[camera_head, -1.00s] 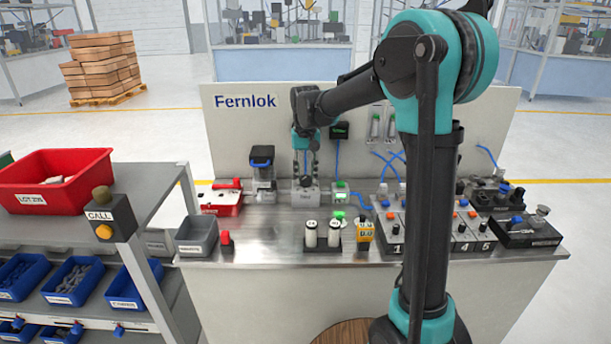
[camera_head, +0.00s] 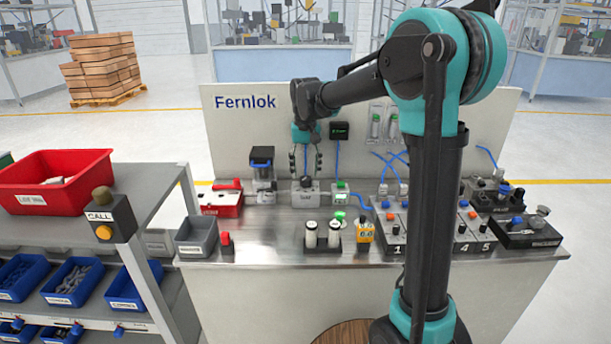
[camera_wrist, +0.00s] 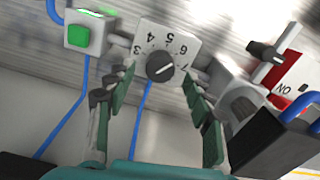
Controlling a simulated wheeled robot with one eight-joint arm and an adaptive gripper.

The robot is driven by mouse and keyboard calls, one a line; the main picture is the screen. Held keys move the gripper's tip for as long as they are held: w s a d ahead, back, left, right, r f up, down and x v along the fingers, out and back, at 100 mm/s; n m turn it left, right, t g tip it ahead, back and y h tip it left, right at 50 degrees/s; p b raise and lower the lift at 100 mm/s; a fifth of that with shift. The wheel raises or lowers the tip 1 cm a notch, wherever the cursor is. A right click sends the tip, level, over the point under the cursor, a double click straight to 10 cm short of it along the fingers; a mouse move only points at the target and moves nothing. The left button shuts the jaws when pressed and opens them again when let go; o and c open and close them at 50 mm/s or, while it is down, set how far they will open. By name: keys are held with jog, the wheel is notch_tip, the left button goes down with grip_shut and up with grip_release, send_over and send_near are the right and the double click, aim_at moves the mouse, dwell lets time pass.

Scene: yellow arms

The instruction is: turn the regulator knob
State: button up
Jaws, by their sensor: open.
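The regulator (camera_head: 306,197) is a small pale block on the bench, below my gripper. In the wrist view its numbered dial face (camera_wrist: 181,45) shows around a dark round knob (camera_wrist: 160,66) with a light pointer line. My gripper (camera_head: 306,172) is above the regulator with its fingers spread. In the wrist view the open fingers (camera_wrist: 160,80) stand on either side of the knob, with a gap to it and nothing held between them.
A box with a green button (camera_wrist: 77,36) is close beside the regulator. On the other side are a black-and-grey device (camera_head: 262,172) and a red-and-white switch box (camera_head: 222,202). White cylinders (camera_head: 322,236) stand in front. Blue hoses run behind.

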aim_at(306, 178)
notch_tip(306, 178, up, 10)
jog(key=shift+f, duration=0.15)
dwell(0.4)
